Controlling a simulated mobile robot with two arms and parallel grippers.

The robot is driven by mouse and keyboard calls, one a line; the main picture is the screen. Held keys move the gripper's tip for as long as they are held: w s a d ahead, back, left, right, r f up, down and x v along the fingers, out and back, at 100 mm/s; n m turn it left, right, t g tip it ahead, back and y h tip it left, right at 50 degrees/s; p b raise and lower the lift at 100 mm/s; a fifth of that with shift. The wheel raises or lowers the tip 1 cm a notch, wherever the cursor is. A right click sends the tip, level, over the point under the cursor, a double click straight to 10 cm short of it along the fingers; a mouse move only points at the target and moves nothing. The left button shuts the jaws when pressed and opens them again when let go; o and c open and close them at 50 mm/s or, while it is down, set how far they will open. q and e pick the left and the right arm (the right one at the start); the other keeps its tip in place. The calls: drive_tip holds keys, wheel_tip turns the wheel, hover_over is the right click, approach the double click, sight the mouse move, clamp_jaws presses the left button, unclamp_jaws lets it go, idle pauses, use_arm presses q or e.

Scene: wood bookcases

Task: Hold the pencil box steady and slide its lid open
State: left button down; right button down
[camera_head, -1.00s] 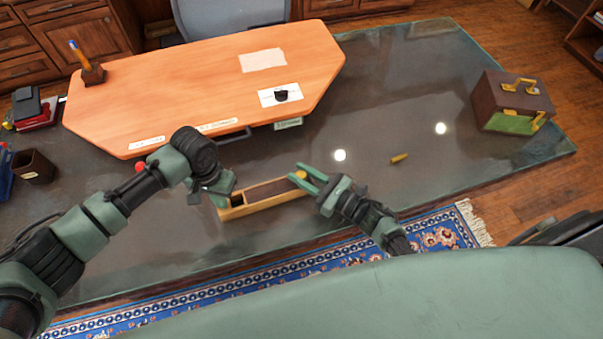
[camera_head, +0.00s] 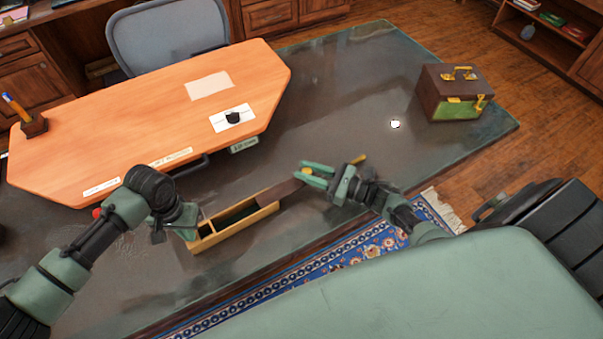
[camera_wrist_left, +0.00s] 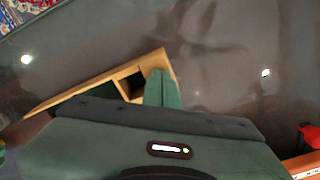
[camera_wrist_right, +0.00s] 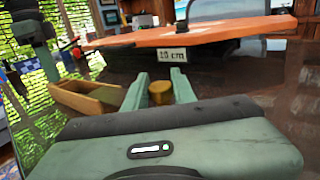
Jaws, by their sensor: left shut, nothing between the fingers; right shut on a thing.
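The pencil box (camera_head: 240,232) is a long light-wood box on the dark glass table, its open compartments showing. It also shows in the left wrist view (camera_wrist_left: 85,91) and the right wrist view (camera_wrist_right: 85,100). Its dark brown lid (camera_head: 283,193) sticks out past the box's right end. My right gripper (camera_head: 306,175) is shut on the lid's gold knob (camera_wrist_right: 160,92), to the right of the box. My left gripper (camera_wrist_left: 162,88) is shut and empty at the box's left end, its fingers over or against the end compartment; exact contact is unclear.
An orange desktop board (camera_head: 140,120) lies behind the box. A brown and green case (camera_head: 455,95) stands at the far right. Table between board and case is mostly clear.

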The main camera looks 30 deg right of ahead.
use_arm(q)
drive_tip(key=shift+s+a+f, duration=0.1)
drive_tip(key=shift+s+f, duration=0.2)
drive_tip(key=shift+f, duration=0.05)
use_arm(e)
drive_tip(key=c, duration=1.1)
unclamp_jaws()
drive_tip(key=v, duration=1.2)
drive_tip(key=shift+s, duration=0.1)
use_arm(q)
drive_tip(key=shift+r, duration=0.1)
use_arm(e)
drive_tip(key=shift+r, duration=0.1)
use_arm(q)
drive_tip(key=shift+w+r+p, duration=0.25)
drive_tip(key=shift+r+p, duration=0.6)
drive_tip(key=shift+p, duration=0.15)
use_arm(e)
drive_tip(key=shift+r, duration=0.85)
use_arm(q)
wheel_tip(320, 180, up, 5)
drive_tip(key=p, duration=0.4)
drive_tip(key=shift+f, duration=0.2)
use_arm(e)
wheel_tip(320, 180, up, 4)
drive_tip(key=shift+r, duration=0.25)
